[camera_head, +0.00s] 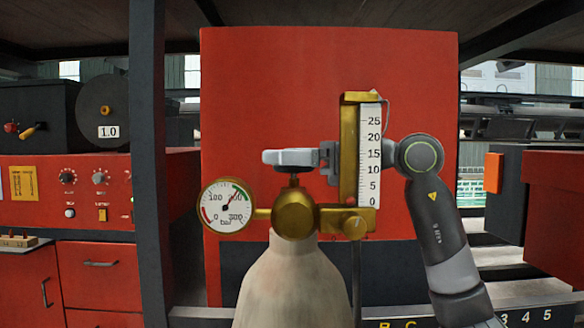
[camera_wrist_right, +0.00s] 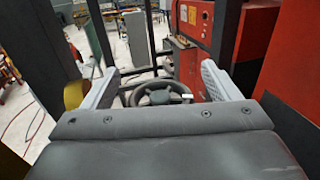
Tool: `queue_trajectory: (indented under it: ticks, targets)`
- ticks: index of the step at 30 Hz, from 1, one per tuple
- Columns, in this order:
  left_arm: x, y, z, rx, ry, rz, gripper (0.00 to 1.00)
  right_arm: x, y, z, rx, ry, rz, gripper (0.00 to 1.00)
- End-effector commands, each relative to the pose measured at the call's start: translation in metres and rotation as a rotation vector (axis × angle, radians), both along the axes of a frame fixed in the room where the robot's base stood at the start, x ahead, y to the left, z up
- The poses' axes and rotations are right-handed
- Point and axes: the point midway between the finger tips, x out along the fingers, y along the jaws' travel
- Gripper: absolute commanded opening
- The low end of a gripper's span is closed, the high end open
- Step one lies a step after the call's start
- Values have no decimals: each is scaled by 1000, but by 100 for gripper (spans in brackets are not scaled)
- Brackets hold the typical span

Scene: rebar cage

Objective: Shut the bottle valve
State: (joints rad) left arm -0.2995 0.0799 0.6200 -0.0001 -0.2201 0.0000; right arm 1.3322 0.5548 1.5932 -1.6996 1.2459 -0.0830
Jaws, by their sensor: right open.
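The pale gas bottle (camera_head: 290,285) stands upright with a brass valve body (camera_head: 294,214) on top. My right gripper (camera_head: 284,157) comes in level from the right, above the valve body. In the head view its near finger hides the handwheel, and only the dark stem (camera_head: 294,181) shows below. In the right wrist view the dark round handwheel (camera_wrist_right: 160,95) sits between the two open grey fingers, with a visible gap on each side. My left gripper is in neither view.
A round pressure gauge (camera_head: 228,207) sticks out left of the valve. A brass flow meter with a scale (camera_head: 369,150) stands right of it, close to my right gripper. A red panel (camera_head: 300,80) is behind, and a dark post (camera_head: 147,160) stands at left.

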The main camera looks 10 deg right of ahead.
Motion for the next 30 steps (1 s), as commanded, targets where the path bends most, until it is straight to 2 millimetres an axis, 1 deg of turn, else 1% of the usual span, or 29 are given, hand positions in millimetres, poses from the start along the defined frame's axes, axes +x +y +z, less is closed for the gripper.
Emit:
queue_trajectory:
  ticks: [3,9,12,15,21,28,30]
  targets:
    - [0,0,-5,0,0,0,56,-1,0,21,0,-4,0,82]
    - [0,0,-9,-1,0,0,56,-1,0,54,1,-2,0,82]
    - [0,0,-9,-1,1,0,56,0,0,67,1,0,0,82]
    - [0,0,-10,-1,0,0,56,0,0,76,1,0,0,82]
    - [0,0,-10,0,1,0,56,0,0,83,0,0,0,82]
    - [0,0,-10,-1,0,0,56,0,0,82,0,0,0,82]
    - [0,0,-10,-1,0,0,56,1,-3,81,0,1,0,82]
